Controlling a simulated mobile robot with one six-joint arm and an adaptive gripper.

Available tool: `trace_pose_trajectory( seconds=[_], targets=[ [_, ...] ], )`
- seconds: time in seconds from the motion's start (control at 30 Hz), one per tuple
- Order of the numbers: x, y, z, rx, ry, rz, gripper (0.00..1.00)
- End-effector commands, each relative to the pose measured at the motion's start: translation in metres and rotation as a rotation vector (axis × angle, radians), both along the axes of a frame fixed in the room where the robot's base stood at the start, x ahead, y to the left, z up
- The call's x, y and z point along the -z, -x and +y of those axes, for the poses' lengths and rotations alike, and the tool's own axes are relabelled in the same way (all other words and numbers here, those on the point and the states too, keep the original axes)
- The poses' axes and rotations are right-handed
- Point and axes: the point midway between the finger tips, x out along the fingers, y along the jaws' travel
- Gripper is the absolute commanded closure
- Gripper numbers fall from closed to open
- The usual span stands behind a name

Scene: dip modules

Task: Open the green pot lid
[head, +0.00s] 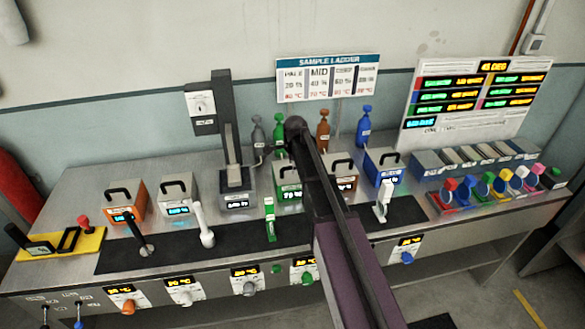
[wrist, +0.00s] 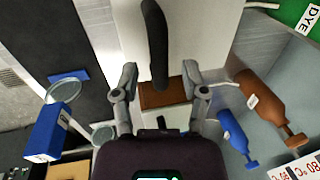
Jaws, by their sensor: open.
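The green pot (head: 289,194) stands in the row at the back of the bench, partly hidden behind my arm. Its lid looks shut, but my arm covers much of it. In the wrist view, my gripper (wrist: 160,78) is open, with its two fingers apart and nothing between the pads. A thick dark handle (wrist: 156,40) on a pale grey lid (wrist: 195,35) lies in line with the gap between the fingers. In the head view, my gripper is hidden by my arm.
The brown pot (head: 344,185) and blue pot (head: 383,176) stand to the right. A grey post (head: 229,130) rises at the left. A green bottle (head: 279,131), brown bottle (head: 323,131) and blue bottle (head: 363,127) hang behind. A green lever (head: 269,220) stands in front.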

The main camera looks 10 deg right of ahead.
Motion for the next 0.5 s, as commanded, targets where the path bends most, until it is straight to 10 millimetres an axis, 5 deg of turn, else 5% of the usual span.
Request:
trace_pose_trajectory(
  seconds=[0.3,0.5],
  targets=[
    [0.0004,-0.0001,0.0,0.0,0.0,0.0,0.43],
    [0.0005,-0.0001,0.0,0.0,0.0,0.0,1.0]
  ],
)
